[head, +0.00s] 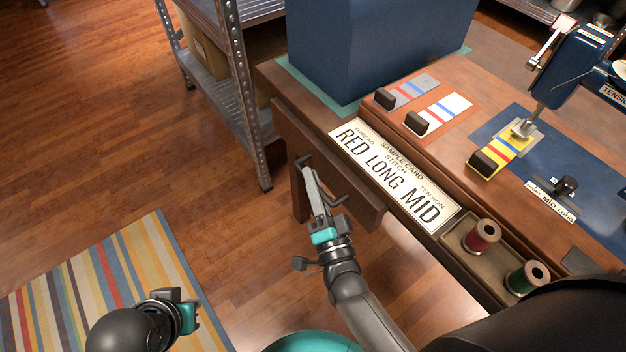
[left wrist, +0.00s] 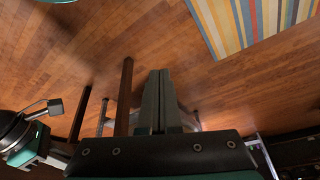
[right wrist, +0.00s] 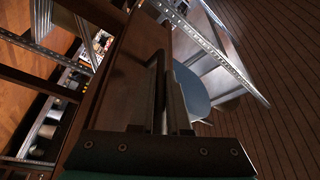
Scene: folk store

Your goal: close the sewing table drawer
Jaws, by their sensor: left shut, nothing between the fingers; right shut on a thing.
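The sewing table (head: 292,92) fills the right of the head view. Its wooden drawer front (head: 287,135) faces the lower left and carries a dark bar handle (head: 340,199). I cannot tell how far the drawer stands out, and its inside is hidden. My right gripper (head: 309,178) is shut on the handle. In the right wrist view the handle (right wrist: 154,80) is beside the shut fingers (right wrist: 168,100), close to the drawer front. My left gripper (head: 192,312) is away from the table, low over the floor. Its fingers (left wrist: 160,100) are shut and empty in the left wrist view.
On the table are a blue box (head: 375,45), a sample card (head: 395,172), stitched swatches, a sewing machine (head: 570,65) and a tray holding red (head: 482,236) and green (head: 527,278) spools. A metal shelf (head: 238,80) stands behind. A striped rug (head: 110,285) lies on open floor at left.

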